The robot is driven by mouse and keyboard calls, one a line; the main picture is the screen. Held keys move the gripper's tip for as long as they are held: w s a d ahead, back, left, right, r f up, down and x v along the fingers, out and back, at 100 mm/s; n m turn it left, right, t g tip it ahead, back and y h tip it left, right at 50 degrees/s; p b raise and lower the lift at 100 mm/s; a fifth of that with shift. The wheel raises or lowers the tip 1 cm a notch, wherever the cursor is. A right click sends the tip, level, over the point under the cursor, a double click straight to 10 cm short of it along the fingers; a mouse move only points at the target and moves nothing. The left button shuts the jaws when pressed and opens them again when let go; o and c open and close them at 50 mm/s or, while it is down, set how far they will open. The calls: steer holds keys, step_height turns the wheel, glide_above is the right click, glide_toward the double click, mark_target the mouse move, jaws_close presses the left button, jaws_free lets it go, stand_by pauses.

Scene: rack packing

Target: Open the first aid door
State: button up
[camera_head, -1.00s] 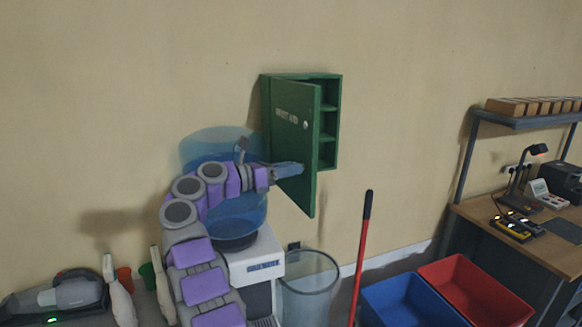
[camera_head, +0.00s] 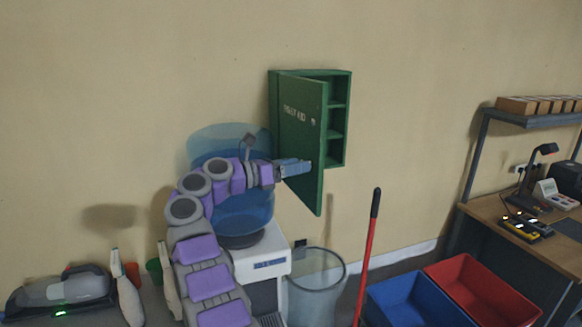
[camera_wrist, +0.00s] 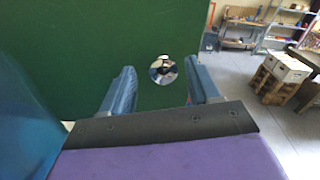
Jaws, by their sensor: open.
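The green first aid cabinet (camera_head: 338,120) hangs on the wall. Its door (camera_head: 300,135) stands partly open, swung out from the left side, and shelves show to its right. A small round knob (camera_head: 313,121) is on the door's front; it also shows in the wrist view as a shiny round knob (camera_wrist: 163,70). My gripper (camera_head: 300,166) is at the door's front face, below the knob. In the wrist view my gripper (camera_wrist: 165,90) has its two blue fingers apart, with the knob beyond and between their tips. Whether the fingers touch the door is unclear.
A water cooler with a blue bottle (camera_head: 245,212) stands behind my arm. A clear bin (camera_head: 315,285), a red-handled pole (camera_head: 368,255), and blue (camera_head: 410,305) and red (camera_head: 480,290) crates are below. A workbench (camera_head: 520,235) is at right. Wall above is clear.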

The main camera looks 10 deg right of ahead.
steer(key=p+v, duration=1.3)
steer(key=v, duration=0.4)
steer(key=shift+a, duration=0.4)
steer(key=shift+f, duration=0.1)
